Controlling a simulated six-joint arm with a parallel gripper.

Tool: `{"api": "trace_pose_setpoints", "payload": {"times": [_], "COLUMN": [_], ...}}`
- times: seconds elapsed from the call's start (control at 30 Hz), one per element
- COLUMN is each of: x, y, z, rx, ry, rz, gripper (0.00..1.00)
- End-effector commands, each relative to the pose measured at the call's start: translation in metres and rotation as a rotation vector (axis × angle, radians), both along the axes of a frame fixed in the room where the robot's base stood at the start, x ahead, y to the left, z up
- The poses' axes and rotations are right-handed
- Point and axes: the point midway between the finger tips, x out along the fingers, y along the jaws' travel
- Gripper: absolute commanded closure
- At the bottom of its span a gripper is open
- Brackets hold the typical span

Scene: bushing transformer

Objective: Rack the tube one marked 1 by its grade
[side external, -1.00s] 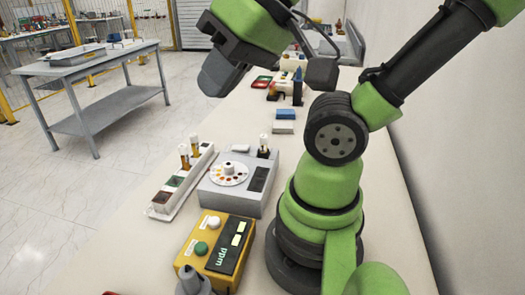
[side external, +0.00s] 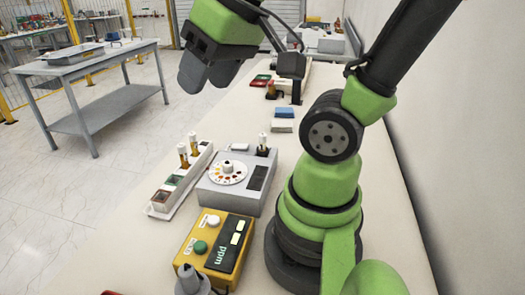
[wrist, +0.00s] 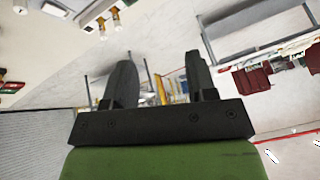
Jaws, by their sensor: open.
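Two white-capped tubes with amber contents stand in the narrow white rack (side external: 163,210), the front tube (side external: 183,157) and the back tube (side external: 194,146). The rack has coloured squares along its front part. A third white-capped tube (side external: 263,144), with dark contents, stands at the back of the grey tester with a colour dial (side external: 236,192). I cannot read a 1 on any tube. My gripper (side external: 207,80) is open and empty, high above and beyond the rack. Its two spread fingers also show in the wrist view (wrist: 160,72), with nothing between them.
A yellow ppm meter (side external: 213,250) stands in front of the tester. A blue block (side external: 284,112) and a white block (side external: 283,126) lie farther back on the bench. A grey side table (side external: 90,65) stands apart at left.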

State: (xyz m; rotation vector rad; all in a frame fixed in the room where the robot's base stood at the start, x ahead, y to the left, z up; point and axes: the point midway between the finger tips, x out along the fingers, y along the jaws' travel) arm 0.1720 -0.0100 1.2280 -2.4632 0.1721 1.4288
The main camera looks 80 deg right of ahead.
Motion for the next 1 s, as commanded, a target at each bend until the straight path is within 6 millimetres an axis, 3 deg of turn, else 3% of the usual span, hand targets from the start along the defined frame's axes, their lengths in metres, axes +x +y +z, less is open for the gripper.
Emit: {"api": "trace_pose_setpoints", "payload": {"times": [0.1,0.23,0.4,0.5,0.7,1.0], "x": [0.020,0.026,0.009,-0.005,-0.020,-0.021], "y": [-0.047,-0.104,-0.169,-0.193,-0.212,-0.212], "z": [-0.019,-0.047,-0.091,-0.112,-0.135,-0.175], "rx": [-0.098,-0.161,-0.162,-0.143,-0.119,-0.117], "ry": [0.132,0.276,0.428,0.479,0.516,0.517], "rz": [0.013,0.075,0.177,0.231,0.289,0.293], "gripper": [0.48,0.48,0.48,0.48,0.48,0.48]}}
